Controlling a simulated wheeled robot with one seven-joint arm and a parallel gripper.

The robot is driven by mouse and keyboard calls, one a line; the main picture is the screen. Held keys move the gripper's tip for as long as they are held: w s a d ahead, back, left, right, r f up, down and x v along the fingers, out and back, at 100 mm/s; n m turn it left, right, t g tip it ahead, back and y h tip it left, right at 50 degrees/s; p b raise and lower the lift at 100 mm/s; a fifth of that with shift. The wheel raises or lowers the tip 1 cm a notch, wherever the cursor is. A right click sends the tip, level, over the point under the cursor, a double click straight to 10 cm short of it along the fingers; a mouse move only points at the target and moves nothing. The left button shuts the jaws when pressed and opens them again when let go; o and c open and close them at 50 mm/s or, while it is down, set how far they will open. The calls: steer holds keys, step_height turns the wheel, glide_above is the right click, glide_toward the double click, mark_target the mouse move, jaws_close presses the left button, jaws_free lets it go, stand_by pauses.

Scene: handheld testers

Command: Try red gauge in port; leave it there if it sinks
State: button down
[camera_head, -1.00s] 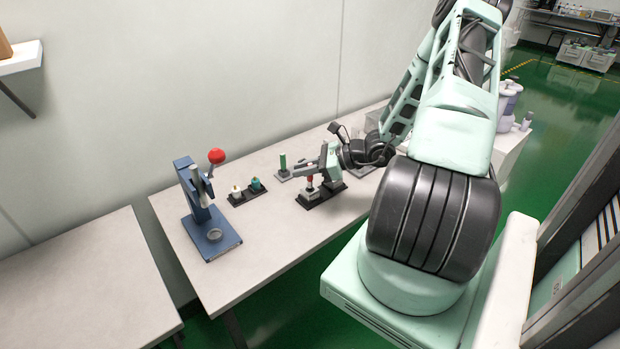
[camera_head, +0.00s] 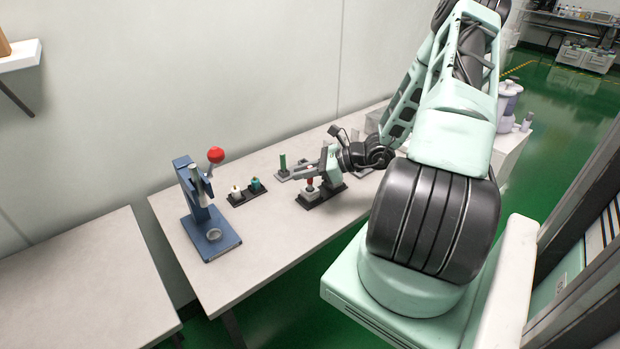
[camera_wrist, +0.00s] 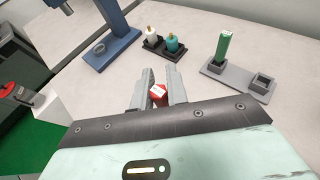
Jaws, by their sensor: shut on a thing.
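The red gauge (camera_wrist: 158,92) is between the two fingers of my gripper (camera_wrist: 158,84), which is shut on it. In the head view, my gripper (camera_head: 305,176) is over a grey block on a dark base (camera_head: 318,197), with the red gauge (camera_head: 310,183) at the top of that block. The gauge's lower part is hidden, so I cannot tell how deep it sits in the port.
A blue press (camera_head: 207,215) with a red ball handle stands on the table at left. A dark tray (camera_head: 240,202) holds a white and a teal piece.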

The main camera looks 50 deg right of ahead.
steer(key=shift+r, duration=0.2)
steer(key=shift+r+p, duration=0.35)
steer(key=shift+p, duration=0.15)
steer(key=shift+f, duration=0.35)
stand_by(2.4)
steer(key=shift+r+p, duration=0.3)
steer(key=shift+r, duration=0.05)
steer(key=shift+r+p, duration=2.05)
steer(key=shift+r, duration=0.45)
